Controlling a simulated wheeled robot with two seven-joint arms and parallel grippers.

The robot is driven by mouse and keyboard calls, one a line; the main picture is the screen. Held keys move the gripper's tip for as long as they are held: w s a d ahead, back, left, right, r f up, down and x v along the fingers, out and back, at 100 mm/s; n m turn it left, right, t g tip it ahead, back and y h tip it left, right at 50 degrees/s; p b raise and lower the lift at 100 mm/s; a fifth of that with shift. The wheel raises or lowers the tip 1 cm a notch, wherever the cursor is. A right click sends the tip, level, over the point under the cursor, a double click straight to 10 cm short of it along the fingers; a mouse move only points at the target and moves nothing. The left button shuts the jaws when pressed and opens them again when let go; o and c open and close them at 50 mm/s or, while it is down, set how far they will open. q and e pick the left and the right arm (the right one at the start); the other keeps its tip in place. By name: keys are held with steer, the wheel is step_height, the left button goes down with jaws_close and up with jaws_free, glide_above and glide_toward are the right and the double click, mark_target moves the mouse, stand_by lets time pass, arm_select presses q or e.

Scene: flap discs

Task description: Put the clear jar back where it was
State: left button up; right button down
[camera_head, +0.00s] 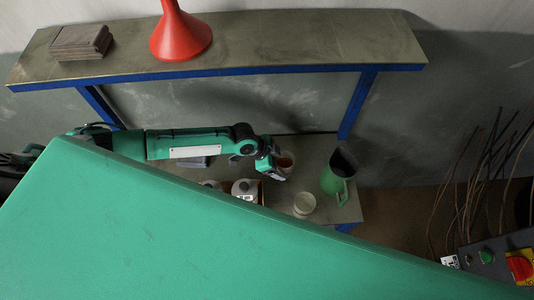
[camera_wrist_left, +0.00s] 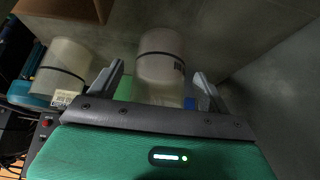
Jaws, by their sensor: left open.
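A clear, pale jar (camera_head: 304,204) stands on the lower shelf in the head view, right of my left gripper (camera_head: 272,166). My left gripper is open in the left wrist view (camera_wrist_left: 160,82). A translucent cylindrical jar with a dark band (camera_wrist_left: 162,55) shows between and beyond its fingers; I cannot tell whether they touch it. Another translucent jar with a band and label (camera_wrist_left: 62,68) is at the left there. I cannot match these jars surely between views. My right gripper is not in view.
A green jug (camera_head: 339,174) stands right of the jars. A white labelled container (camera_head: 244,187) is to their left. The upper shelf (camera_head: 300,40) holds a red funnel (camera_head: 180,35) and stacked brown slabs (camera_head: 82,41). A control box with a red switch (camera_head: 520,266) is lower right.

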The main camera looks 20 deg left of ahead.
arm_select(q)
steer(key=b+v, duration=0.1)
steer(key=v, duration=0.8)
steer(key=shift+a+r+b, duration=0.15)
steer(key=shift+r+b, duration=0.15)
steer(key=shift+r, duration=0.05)
steer(key=shift+s, duration=0.1)
steer(key=shift+s, duration=0.1)
